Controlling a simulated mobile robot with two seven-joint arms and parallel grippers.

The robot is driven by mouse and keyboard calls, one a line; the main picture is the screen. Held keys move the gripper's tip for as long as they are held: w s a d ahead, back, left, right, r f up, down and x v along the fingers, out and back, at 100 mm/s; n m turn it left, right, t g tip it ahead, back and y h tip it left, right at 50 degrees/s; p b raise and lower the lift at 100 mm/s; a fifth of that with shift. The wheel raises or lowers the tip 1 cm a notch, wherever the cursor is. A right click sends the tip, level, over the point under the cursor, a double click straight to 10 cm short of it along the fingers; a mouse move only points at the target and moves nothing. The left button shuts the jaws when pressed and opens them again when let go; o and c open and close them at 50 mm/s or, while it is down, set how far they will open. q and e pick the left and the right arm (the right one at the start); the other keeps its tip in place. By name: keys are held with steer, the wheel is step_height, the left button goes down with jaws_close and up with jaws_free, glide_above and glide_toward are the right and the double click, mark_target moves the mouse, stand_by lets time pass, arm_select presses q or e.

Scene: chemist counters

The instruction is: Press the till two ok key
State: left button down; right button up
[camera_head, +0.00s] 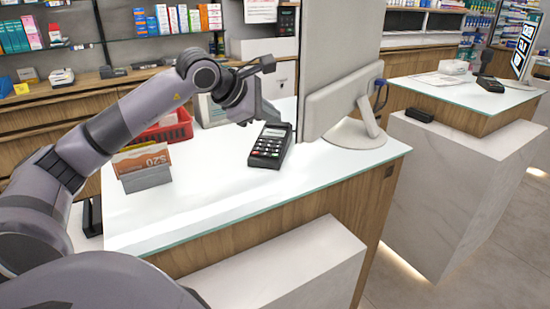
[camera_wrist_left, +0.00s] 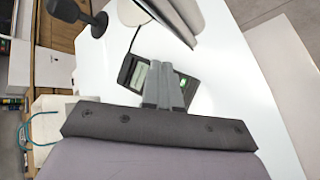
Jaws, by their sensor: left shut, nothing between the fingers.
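A dark card terminal (camera_head: 269,147) with a small screen and several light keys lies on the white counter top, left of the monitor stand. My left gripper (camera_head: 244,121) is shut and empty, pointing down just behind and to the left of the terminal in the head view. In the left wrist view the closed fingers (camera_wrist_left: 166,90) lie across the picture of the terminal (camera_wrist_left: 139,76) and hide part of its keys. A green patch shows beside the fingertips. I cannot tell whether they touch it. My right gripper is not in view.
A monitor (camera_head: 335,100) stands close to the right of the terminal. A leaflet holder (camera_head: 146,170) and a red basket (camera_head: 168,130) stand on the left. The counter front is clear. Another terminal (camera_head: 490,84) lies on the far right counter.

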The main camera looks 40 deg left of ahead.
arm_select(q)
steer(key=b, duration=0.4)
glide_above(275, 155)
steer(key=s, duration=0.2)
steer(key=f, duration=0.6)
steer(key=shift+w+d+f, duration=0.15)
steer(key=shift+d, duration=0.05)
steer(key=shift+f+b, duration=0.45)
steer(key=shift+f, duration=0.1)
steer(key=shift+w, duration=0.1)
stand_by(0.4)
steer(key=shift+f, duration=0.1)
steer(key=shift+a+f+b, duration=0.1)
steer(key=shift+f+b, duration=0.2)
steer(key=shift+b, duration=0.05)
